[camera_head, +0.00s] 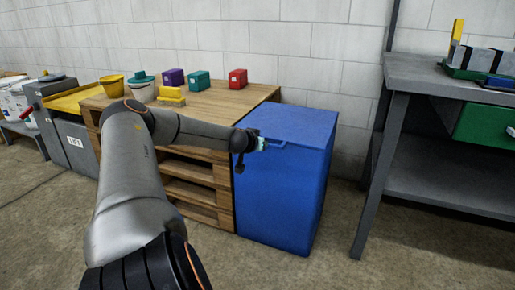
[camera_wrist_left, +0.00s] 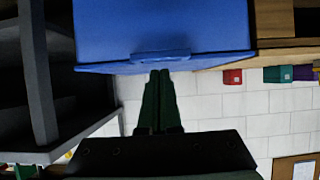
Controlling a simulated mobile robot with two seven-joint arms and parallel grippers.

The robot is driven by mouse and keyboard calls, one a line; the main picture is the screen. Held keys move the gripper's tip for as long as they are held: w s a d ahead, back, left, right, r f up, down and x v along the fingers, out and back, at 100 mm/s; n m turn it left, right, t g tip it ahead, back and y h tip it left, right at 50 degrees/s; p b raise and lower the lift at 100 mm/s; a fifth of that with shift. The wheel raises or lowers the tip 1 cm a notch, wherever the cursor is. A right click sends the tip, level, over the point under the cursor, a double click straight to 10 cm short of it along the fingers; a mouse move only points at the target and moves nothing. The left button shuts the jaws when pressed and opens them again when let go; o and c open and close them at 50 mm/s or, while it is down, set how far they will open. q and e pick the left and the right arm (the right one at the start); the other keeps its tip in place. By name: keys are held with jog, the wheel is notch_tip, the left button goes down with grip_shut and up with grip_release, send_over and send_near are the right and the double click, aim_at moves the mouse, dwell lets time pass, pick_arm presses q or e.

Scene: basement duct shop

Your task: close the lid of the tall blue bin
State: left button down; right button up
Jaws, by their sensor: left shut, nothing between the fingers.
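The tall blue bin (camera_head: 275,200) stands on the floor between the pallet stack and the grey bench. Its blue lid (camera_head: 298,122) lies flat across the top and looks down on the rim, with no gap that I can see. A small handle lip (camera_head: 277,145) juts from the lid's front edge; it also shows in the left wrist view (camera_wrist_left: 160,56). My left gripper (camera_head: 262,143) is at this front edge, beside the handle lip. Its fingers are shut and empty, with the tips close to the lip; I cannot tell whether they touch. My right gripper is in neither view.
A wooden pallet stack (camera_head: 225,98) borders the bin on the left, bearing small coloured boxes, yellow blocks and pots. A grey metal bench (camera_head: 430,75) with a green drawer (camera_head: 485,125) stands at the right. The floor in front of the bin is clear.

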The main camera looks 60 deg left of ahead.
pick_arm(q)
jog(key=shift+s+d+f, duration=0.3)
jog(key=shift+s+d, duration=0.3)
jog(key=shift+s, duration=0.15)
jog(key=shift+s+d+f, duration=0.3)
jog(key=shift+s+d, duration=0.3)
jog(key=shift+s, duration=0.1)
jog(key=shift+d+f, duration=0.1)
